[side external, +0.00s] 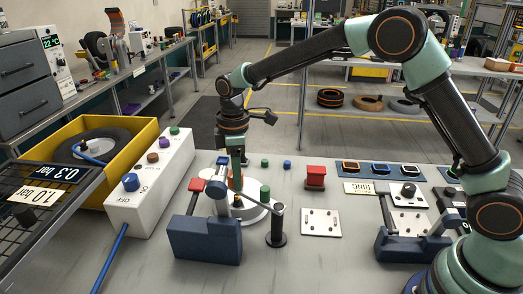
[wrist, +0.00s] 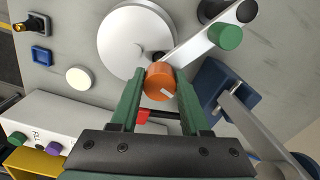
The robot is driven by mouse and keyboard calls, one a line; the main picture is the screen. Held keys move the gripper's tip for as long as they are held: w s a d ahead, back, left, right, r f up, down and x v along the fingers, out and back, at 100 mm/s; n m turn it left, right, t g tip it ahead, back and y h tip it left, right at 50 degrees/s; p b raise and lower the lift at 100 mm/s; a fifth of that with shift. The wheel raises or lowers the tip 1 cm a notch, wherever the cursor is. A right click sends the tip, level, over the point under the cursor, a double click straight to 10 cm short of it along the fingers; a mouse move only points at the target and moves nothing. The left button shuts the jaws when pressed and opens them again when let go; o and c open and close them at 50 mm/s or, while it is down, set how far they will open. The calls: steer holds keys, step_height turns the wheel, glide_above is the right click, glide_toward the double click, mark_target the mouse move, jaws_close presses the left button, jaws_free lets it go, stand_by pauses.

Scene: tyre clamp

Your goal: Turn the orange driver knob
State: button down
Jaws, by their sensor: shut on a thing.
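The orange driver knob (wrist: 160,82) is a short cylinder with a pale mark on its top, in the middle of the wrist view. My gripper (wrist: 160,90) has its two green fingers on either side of the knob and is shut on it. In the side external view my gripper (side external: 236,172) points down, and the knob is mostly hidden by it. A white round disc (wrist: 133,42) lies beneath the knob. A grey bar with a green knob (wrist: 226,37) reaches out from beside the orange knob.
A dark blue clamp block (side external: 205,240) stands close in front of the disc. A white box with coloured knobs (side external: 150,185) and a yellow bin (side external: 100,150) stand to the left. A red block (side external: 315,177) and a white plate (side external: 321,222) are to the right.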

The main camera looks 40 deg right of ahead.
steer(key=shift+n, duration=1.9)
steer(key=shift+c, duration=1.9)
jaws_free()
step_height(320, 180, up, 12)
steer(key=shift+r, duration=0.15)
